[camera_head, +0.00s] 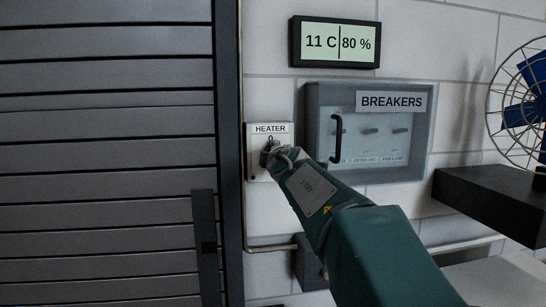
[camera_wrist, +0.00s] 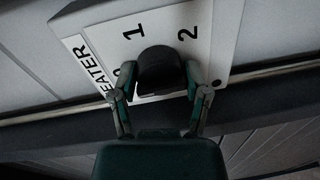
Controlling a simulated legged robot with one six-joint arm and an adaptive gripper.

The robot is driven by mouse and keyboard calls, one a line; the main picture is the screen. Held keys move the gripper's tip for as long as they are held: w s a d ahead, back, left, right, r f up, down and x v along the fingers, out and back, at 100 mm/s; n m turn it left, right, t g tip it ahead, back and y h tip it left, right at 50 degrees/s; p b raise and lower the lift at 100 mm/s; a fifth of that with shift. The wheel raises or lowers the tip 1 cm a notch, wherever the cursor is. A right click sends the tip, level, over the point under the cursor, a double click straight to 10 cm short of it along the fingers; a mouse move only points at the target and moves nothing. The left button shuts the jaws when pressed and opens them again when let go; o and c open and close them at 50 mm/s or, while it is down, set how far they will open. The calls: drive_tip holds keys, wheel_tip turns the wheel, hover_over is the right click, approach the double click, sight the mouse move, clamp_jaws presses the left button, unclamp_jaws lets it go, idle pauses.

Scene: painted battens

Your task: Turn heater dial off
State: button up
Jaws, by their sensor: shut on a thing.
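The heater panel (camera_head: 255,168) is a small white plate on the wall, labelled HEATER, left of the breaker box. In the wrist view, the panel (camera_wrist: 215,45) shows sideways with the marks 1 and 2 beside the dial. The dark round dial (camera_wrist: 160,68) sits between my fingers. My gripper (camera_wrist: 158,92) is shut on the dial, one finger on each side of it. In the head view, my gripper (camera_head: 271,155) reaches the panel and covers most of the dial. The mark nearest the HEATER label is partly hidden by a finger. The dial's pointer cannot be made out.
A grey breaker box (camera_head: 425,150) with a black handle (camera_head: 337,138) is right of the heater. A display (camera_head: 335,43) above reads 11 C and 80 %. A slatted shutter (camera_head: 105,150) is at left. A blue fan (camera_head: 524,103) stands on a dark shelf (camera_head: 490,200) at right.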

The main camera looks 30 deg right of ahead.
drive_tip(key=o, duration=1.1)
drive_tip(key=shift+w+a, duration=0.1)
drive_tip(key=f+v, duration=0.1)
drive_tip(key=v, duration=1.1)
drive_tip(key=shift+r, duration=0.35)
